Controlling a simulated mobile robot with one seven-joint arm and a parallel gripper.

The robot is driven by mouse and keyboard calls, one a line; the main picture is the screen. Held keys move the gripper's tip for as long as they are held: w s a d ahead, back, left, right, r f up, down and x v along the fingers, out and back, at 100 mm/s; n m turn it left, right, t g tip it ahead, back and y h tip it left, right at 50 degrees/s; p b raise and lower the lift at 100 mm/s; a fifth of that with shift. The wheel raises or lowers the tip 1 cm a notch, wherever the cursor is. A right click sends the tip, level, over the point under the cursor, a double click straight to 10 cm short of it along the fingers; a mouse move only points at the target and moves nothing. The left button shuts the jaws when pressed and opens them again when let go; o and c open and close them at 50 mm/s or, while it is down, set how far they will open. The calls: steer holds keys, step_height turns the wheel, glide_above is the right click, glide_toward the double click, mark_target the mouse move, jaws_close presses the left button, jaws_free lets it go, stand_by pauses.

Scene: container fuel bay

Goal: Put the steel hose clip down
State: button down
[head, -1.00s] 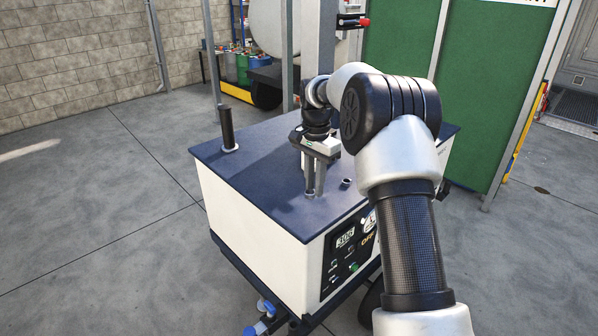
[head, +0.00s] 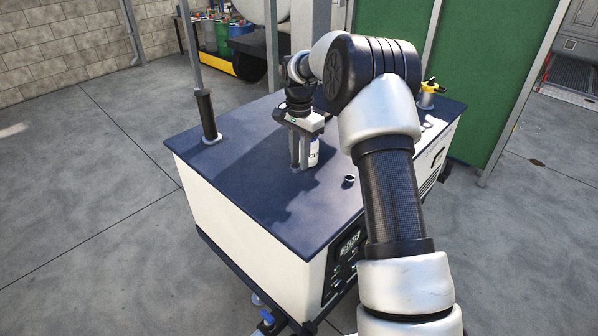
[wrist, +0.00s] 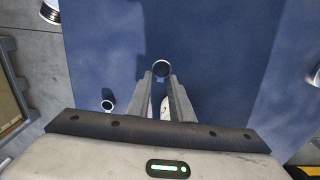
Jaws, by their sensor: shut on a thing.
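The steel hose clip (wrist: 161,69) is a small ring between my fingertips in the wrist view. My gripper (wrist: 161,77) is shut on it. In the head view my gripper (head: 300,166) points down, with its fingertips at or just above the dark blue top of the white cabinet (head: 245,195). I cannot tell whether the clip touches that top. The clip is too small to make out clearly in the head view. A white cylinder (head: 313,153) shows just beside my fingers, partly hidden by them.
A short dark open stub (head: 349,180) stands on the cabinet top right of my gripper. A black post (head: 207,115) stands at the left edge. A yellow-topped fitting (head: 430,92) is at the far right. The top's front left is clear. A green panel (head: 490,80) stands behind.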

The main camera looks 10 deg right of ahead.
mark_target(299, 182)
steer(key=shift+f, duration=2.65)
steer(key=shift+f, duration=0.2)
steer(key=c, duration=1.6)
jaws_free()
steer(key=shift+o, duration=0.2)
steer(key=shift+r, duration=0.1)
